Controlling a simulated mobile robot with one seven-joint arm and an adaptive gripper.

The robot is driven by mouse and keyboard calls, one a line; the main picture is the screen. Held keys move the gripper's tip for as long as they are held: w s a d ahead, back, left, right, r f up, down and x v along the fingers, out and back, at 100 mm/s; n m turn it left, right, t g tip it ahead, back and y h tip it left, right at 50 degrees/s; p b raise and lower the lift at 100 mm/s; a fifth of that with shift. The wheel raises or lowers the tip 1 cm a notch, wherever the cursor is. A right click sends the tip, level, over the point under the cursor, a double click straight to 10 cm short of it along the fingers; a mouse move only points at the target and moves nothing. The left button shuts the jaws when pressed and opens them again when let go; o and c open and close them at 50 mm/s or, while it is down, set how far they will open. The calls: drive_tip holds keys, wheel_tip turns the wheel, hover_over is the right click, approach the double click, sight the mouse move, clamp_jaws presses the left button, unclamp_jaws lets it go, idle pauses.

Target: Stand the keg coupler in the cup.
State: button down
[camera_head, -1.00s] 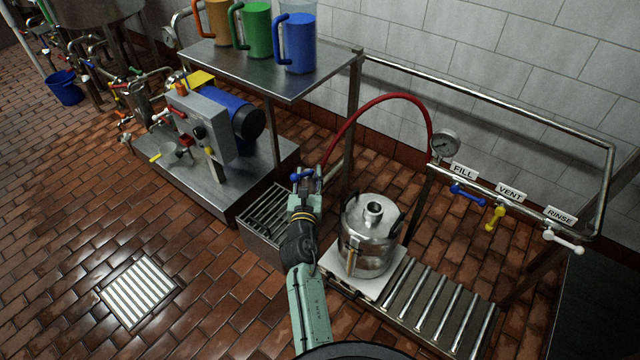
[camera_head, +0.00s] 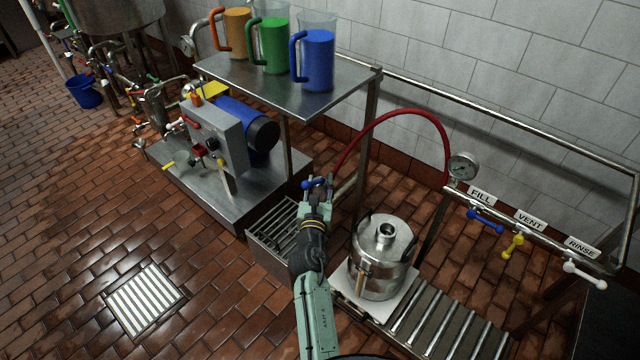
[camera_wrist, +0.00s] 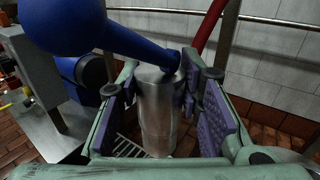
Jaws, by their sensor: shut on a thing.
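The keg coupler is a metal cylinder (camera_wrist: 158,105) with a blue lever handle (camera_head: 314,184) and a red hose (camera_head: 400,117). My gripper (camera_head: 318,192) is shut on the coupler's body, which shows between its purple pads in the wrist view (camera_wrist: 180,105). The coupler looks roughly upright there, with the blue handle reaching up and left. In the head view, my gripper and arm hide most of the coupler. It appears over or beside a slatted metal box (camera_head: 268,243); its height above it is unclear. I cannot make out a separate cup; it may be hidden.
A steel keg (camera_head: 382,262) stands on a white plate right of my arm, with a roller track (camera_head: 440,330) beyond. A shelf (camera_head: 350,78) with coloured jugs and a pump bench (camera_head: 215,190) stand to the left. A gauge (camera_head: 463,166) and valves are at right.

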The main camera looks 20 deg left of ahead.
drive_tip(key=shift+f+b, duration=1.95)
drive_tip(key=shift+f, duration=0.65)
drive_tip(key=shift+f+b, duration=1.65)
drive_tip(key=shift+f, duration=0.8)
drive_tip(key=c, duration=1.1)
unclamp_jaws()
drive_tip(key=shift+o, duration=0.2)
drive_tip(key=shift+f, duration=0.1)
drive_tip(key=shift+s, duration=0.15)
drive_tip(key=v, duration=0.7)
drive_tip(key=shift+s+d, duration=0.1)
